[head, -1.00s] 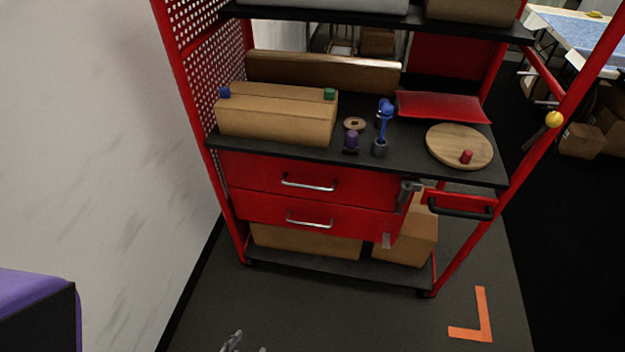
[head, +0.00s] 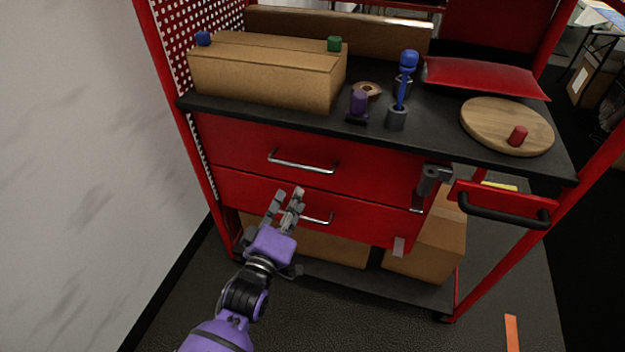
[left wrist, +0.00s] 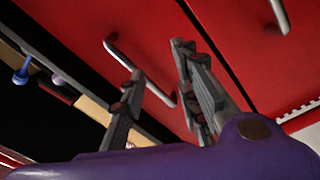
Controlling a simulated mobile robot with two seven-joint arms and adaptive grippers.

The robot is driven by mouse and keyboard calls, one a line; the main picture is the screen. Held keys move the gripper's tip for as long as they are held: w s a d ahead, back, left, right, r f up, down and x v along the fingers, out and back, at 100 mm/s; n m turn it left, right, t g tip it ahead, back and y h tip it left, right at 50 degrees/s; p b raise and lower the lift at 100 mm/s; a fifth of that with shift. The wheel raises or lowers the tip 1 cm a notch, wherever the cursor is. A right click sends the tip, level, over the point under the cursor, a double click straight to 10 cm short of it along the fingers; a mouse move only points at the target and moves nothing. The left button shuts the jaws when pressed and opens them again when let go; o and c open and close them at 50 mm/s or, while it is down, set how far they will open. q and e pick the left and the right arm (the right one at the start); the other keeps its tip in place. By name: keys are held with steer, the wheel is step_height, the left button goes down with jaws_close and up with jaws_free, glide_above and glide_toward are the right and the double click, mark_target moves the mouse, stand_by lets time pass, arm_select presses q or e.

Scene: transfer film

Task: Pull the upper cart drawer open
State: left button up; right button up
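The red upper cart drawer (head: 225,145) is shut, its front flush with the cart. Its silver bar handle (head: 302,167) is unobstructed in the head view. The lower drawer (head: 365,222) is also shut, with its own silver handle (head: 320,219) partly hidden behind my gripper. My left gripper (head: 287,198) is open and empty, just below the upper handle in the head view. In the left wrist view, the upper handle (left wrist: 132,62) shows between and beyond the spread fingers (left wrist: 160,85), and I see no contact. My right gripper is out of view.
A black side handle (head: 500,213) sticks out at right. A white wall (head: 70,180) bounds the left.

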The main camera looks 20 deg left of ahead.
mark_target(299, 164)
arm_select(q)
steer(key=w+r+n, duration=0.1)
steer(key=w+n, duration=0.1)
steer(key=w+r+n+t, duration=0.1)
steer(key=w+r+n, duration=0.1)
steer(key=w, duration=0.1)
steer(key=w+r+n, duration=0.1)
steer(key=w+n, duration=0.1)
steer(key=shift+w+a+r+t, duration=0.2)
steer(key=shift+w+r+t, duration=0.1)
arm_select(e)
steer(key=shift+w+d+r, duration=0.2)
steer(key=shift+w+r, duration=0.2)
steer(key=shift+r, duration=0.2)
arm_select(q)
jaws_close()
